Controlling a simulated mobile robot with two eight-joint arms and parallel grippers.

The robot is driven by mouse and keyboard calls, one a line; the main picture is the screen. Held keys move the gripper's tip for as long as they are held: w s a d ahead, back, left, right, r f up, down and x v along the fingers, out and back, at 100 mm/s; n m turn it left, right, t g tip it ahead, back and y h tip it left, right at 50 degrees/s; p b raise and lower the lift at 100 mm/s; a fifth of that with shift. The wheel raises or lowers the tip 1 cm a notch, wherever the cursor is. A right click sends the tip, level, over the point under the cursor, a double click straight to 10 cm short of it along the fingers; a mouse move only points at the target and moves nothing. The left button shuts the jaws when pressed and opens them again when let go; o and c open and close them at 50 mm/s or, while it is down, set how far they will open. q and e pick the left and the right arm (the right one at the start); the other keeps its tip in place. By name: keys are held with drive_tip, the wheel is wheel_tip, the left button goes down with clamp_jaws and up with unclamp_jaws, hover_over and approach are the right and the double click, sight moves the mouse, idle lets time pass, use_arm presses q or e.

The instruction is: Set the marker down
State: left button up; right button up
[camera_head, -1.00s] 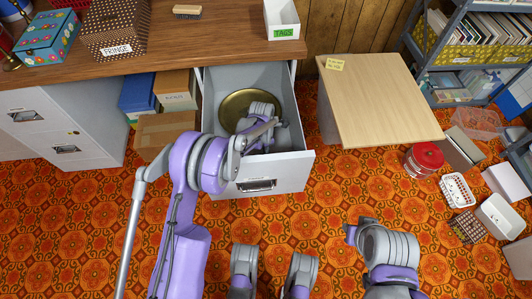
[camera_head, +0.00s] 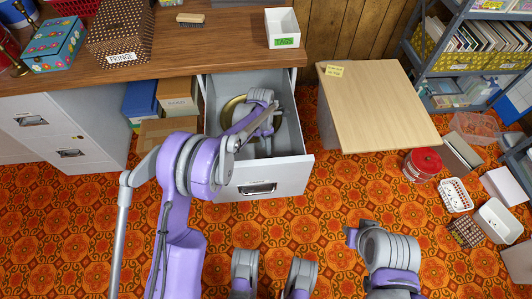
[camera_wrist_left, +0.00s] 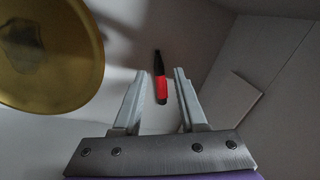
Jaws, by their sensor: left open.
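The marker (camera_wrist_left: 160,86), red with a black end, shows in the left wrist view inside the open drawer (camera_head: 293,170). My left gripper (camera_wrist_left: 160,72) is open, with one finger on each side of the marker and a visible gap to each. Whether the marker touches the drawer floor is hard to tell. In the head view my left arm reaches down into the drawer and hides the fingertips and the marker. My right gripper does not show; only part of the right arm is seen at lower right.
A round brass dish (camera_wrist_left: 48,55) lies in the drawer, left of the gripper in the wrist view; it shows partly in the head view (camera_head: 229,112). A flat pale piece (camera_wrist_left: 233,102) is at right. A wooden-topped table (camera_head: 375,105) stands right of the drawer.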

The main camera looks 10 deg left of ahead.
use_arm(q)
drive_tip(key=shift+w+a+r, duration=0.1)
drive_tip(key=shift+r, duration=0.85)
drive_tip(key=shift+w+a+r, duration=0.1)
drive_tip(key=shift+r, duration=0.8)
drive_tip(key=shift+c, duration=0.4)
